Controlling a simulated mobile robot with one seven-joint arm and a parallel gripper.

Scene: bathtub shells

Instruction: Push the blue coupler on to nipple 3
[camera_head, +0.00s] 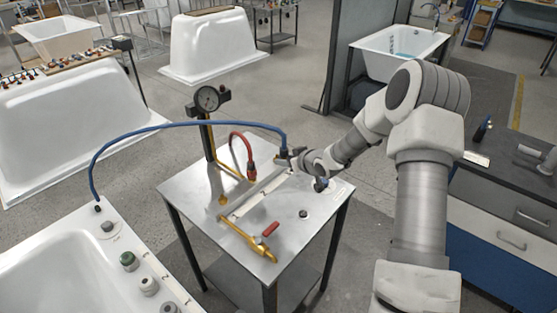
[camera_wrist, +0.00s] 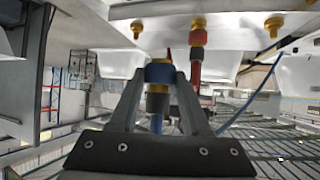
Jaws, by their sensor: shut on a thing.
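My gripper (camera_head: 294,156) is at the far right end of the metal table. In the wrist view my gripper (camera_wrist: 159,82) has its two fingers shut on the blue coupler (camera_wrist: 159,71), with the blue hose (camera_wrist: 157,123) trailing from it. In the head view the blue coupler (camera_head: 283,152) shows at the end of the arched blue hose (camera_head: 190,124). Brass nipples show in the wrist view: a left one (camera_wrist: 137,27), a middle one (camera_wrist: 198,22) and a right one (camera_wrist: 273,24). I cannot read their numbers. The coupler appears apart from these three.
A red coupler (camera_wrist: 198,40) is on the middle nipple; it also shows in the head view (camera_head: 251,170). A dial gauge (camera_head: 207,98) stands at the table's back left. A brass fitting (camera_head: 247,240) and a red piece (camera_head: 270,229) lie in front on the table (camera_head: 302,240).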

